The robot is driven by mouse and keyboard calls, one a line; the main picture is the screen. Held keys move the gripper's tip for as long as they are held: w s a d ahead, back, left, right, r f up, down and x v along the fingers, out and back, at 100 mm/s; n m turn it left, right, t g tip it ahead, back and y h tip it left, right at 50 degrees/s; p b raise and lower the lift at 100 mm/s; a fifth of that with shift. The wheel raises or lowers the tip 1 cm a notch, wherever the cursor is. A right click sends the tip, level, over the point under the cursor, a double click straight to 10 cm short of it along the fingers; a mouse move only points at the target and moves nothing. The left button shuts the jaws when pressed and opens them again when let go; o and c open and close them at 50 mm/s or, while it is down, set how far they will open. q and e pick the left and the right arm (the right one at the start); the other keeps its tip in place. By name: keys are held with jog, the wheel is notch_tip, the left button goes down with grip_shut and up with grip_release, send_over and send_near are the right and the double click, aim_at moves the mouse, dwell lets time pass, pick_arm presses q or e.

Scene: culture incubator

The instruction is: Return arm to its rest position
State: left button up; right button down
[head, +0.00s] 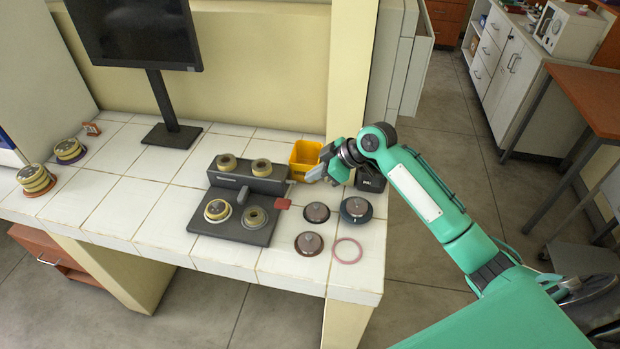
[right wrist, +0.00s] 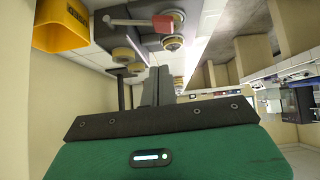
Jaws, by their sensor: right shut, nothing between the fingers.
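My right arm (head: 420,190) is green and reaches in from the right over the bench's right end. Its right gripper (head: 308,177) is shut and empty, above the bench between the dark stand and the yellow bin. Its closed fingers (right wrist: 157,85) also show in the right wrist view. The dark grey two-level stand (head: 231,218) holds yellowish ring-shaped pieces (head: 262,167) and has a red tab (head: 283,204) at its right side. The stand also shows inverted in the right wrist view (right wrist: 140,42). My left gripper is not in view.
A yellow bin (head: 303,157) and a dark box (head: 371,181) stand near the gripper. Dark round lids (head: 309,244) and a pink ring (head: 348,251) lie at the bench's front right. A monitor (head: 160,100) stands behind. Stacked yellow dishes (head: 36,180) are far left. The bench's (head: 120,205) left-middle is clear.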

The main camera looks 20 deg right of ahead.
dwell(0.3)
jog(key=s+a+f+m+h, duration=0.1)
jog(key=s+a+f, duration=0.2)
jog(key=s+f, duration=0.3)
jog(key=s+a+f+m+h, duration=0.1)
jog(key=s+a+f+m, duration=0.1)
jog(key=s+f, duration=0.5)
jog(key=s+d+m+g+h, duration=0.25)
jog(key=s+m+h, duration=0.3)
jog(key=s, duration=1.55)
jog(key=s+f+x, duration=0.1)
jog(key=s+x, duration=0.2)
jog(key=x, duration=1.2)
jog(key=s+a+f+x, duration=0.1)
jog(key=s+x, duration=0.3)
jog(key=x, duration=1)
jog(key=s+d+f+g, duration=0.1)
jog(key=s+d+f, duration=0.1)
jog(key=s+f, duration=0.7)
jog(key=s+d+f, duration=0.2)
jog(key=s+f, duration=0.8)
jog(key=shift+s+f+g, duration=0.3)
jog(key=shift+s+g, duration=0.05)
